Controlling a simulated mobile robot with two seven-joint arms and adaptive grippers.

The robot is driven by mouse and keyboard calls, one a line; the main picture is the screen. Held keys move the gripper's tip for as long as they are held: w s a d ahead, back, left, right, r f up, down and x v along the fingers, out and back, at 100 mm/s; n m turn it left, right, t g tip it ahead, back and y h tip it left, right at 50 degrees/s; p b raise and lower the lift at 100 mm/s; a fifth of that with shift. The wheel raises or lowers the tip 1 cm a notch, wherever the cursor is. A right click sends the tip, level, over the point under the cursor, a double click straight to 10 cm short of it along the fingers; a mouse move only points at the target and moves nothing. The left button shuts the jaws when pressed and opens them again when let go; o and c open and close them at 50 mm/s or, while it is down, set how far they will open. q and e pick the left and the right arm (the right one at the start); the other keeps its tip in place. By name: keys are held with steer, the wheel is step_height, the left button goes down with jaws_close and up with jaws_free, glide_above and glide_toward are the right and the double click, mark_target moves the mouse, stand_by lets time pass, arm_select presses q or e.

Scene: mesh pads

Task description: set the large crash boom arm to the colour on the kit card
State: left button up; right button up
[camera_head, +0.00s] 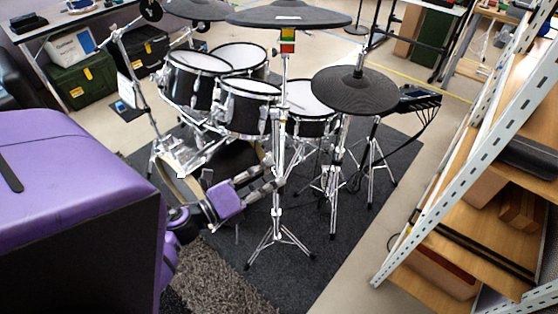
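The large dark crash cymbal (325,17) is at the top middle, over a chrome stand (278,215) with a tripod base. A small tag with red, yellow and green patches (288,42) shows on that stand just below the cymbal. A white card (125,88) is on the left stand; its print is too small to read. My purple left arm comes in from the left, and my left gripper (272,172) is beside the middle of the crash stand. Its fingers are too small to tell whether they touch the pole or are open. My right gripper is out of view.
Several black drums (243,118) stand close behind and left of my gripper. A smaller dark cymbal (355,92) is to the right. Tripod legs spread over the dark mat (345,230). Metal shelving (455,160) stands at the right.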

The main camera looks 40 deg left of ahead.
arm_select(q)
steer(key=v, duration=0.7)
steer(key=shift+s, duration=0.2)
steer(key=shift+a, duration=0.1)
steer(key=s+a+f+n+g+y+p, duration=0.15)
steer(key=f+n+y, duration=0.25)
steer(key=n, duration=0.6)
steer(key=s+f+n+g+y+p, duration=0.1)
steer(key=s+f+n+g+y, duration=0.15)
steer(key=f+n, duration=0.45)
steer(key=s+d+f+n+g+h+p, duration=0.1)
steer(key=s+d+n+g+p, duration=0.1)
steer(key=s+d+n, duration=0.3)
steer(key=s+d+f+n+g+p, duration=0.1)
steer(key=s+d+n, duration=0.3)
steer(key=s+d, duration=0.4)
steer(key=d+f+g, duration=0.1)
steer(key=d, duration=0.2)
steer(key=shift+d+f+n+g+h+p, duration=0.25)
steer(key=shift+f+n+g+h+p, duration=0.05)
steer(key=shift+n+h+p, duration=0.1)
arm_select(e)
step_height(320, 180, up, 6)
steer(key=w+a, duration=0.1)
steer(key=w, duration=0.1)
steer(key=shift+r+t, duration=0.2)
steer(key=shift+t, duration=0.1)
